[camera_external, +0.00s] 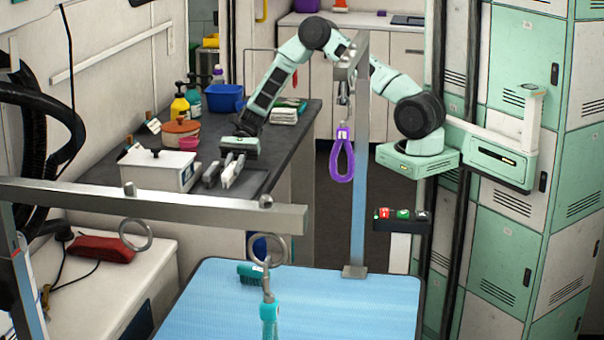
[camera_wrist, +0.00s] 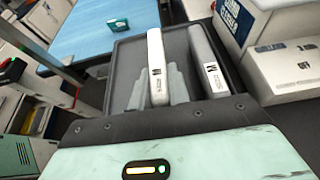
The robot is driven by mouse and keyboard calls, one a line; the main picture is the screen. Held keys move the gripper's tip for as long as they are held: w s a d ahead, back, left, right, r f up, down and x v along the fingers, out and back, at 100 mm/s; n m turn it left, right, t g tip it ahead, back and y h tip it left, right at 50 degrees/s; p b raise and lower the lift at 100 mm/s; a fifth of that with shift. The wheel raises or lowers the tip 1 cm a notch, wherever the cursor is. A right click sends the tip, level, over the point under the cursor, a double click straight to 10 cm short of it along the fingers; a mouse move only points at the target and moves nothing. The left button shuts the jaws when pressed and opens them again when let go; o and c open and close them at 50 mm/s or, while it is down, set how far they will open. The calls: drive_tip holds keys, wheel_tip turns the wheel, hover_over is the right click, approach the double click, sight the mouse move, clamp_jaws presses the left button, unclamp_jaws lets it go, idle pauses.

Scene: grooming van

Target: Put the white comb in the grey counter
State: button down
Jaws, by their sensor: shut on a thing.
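The white comb (camera_wrist: 156,52), a slim bar with dark print, is between the two light-grey fingers of my gripper (camera_wrist: 158,88). In the external view my gripper (camera_external: 232,166) points down at the front part of the grey counter (camera_external: 287,143), with the white comb (camera_external: 234,169) in its jaws. The comb is over a dark shallow tray (camera_wrist: 122,58) on the counter; whether it touches the tray floor I cannot tell. A similar greyer bar (camera_wrist: 206,58) lies beside it, apart from my fingers. It also shows in the external view (camera_external: 211,172).
A white lidded box (camera_external: 160,172) stands left of my gripper. An orange pot (camera_external: 181,132), a blue bin (camera_external: 225,98) and folded towels (camera_external: 288,112) stand farther back. The blue grooming table (camera_external: 300,310) and its metal frame (camera_external: 150,203) are in front. Some counter right of my gripper is clear.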

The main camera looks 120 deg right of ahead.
drive_tip(key=shift+f, duration=0.25)
drive_tip(key=shift+f, duration=0.1)
drive_tip(key=c, duration=1.3)
unclamp_jaws()
drive_tip(key=shift+c, duration=0.2)
drive_tip(key=b+v, duration=0.1)
drive_tip(key=v, duration=1.1)
